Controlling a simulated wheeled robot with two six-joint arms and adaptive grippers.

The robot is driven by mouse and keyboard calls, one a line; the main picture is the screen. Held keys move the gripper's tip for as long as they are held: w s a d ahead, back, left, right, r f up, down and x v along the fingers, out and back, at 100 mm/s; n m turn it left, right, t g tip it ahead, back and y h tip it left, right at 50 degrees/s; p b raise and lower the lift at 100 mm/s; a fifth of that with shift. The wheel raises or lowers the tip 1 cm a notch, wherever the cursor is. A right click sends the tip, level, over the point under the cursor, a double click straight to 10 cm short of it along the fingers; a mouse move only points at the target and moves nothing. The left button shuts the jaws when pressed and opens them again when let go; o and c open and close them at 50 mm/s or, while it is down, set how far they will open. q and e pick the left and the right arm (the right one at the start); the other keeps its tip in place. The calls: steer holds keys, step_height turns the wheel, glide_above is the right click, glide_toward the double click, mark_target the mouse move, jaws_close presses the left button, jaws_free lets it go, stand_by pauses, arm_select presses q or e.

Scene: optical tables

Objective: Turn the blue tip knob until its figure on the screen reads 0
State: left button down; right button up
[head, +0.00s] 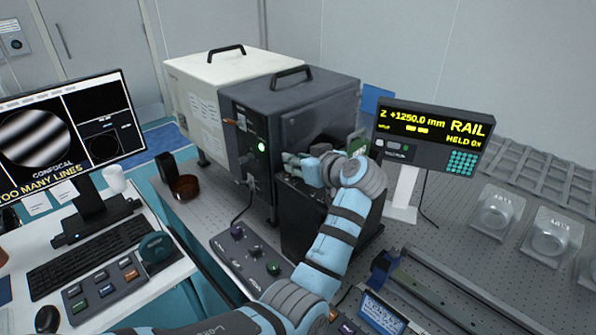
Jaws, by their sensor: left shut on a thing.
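My left gripper (294,160) is at the open front of the dark grey housing, above a black box (305,218). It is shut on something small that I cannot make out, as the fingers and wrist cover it. I cannot pick out the blue tip knob for certain. My right gripper is not in view.
A control box (252,262) with purple and green knobs lies before the black box. The dark grey housing (305,88) stands beside a cream one (208,75). A rail display (432,130) stands right. Lens mounts (551,237) sit on the perforated table.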

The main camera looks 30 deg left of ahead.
arm_select(q)
steer(key=shift+n+g+y+b, duration=0.9)
steer(key=shift+n+g+b, duration=0.8)
steer(key=shift+g+b, duration=0.15)
steer(key=c, duration=1.3)
jaws_free()
steer(key=v, duration=0.7)
steer(key=shift+d+r, duration=0.15)
steer(key=shift+d, duration=0.15)
steer(key=shift+a, duration=0.1)
steer(key=shift+c, duration=0.2)
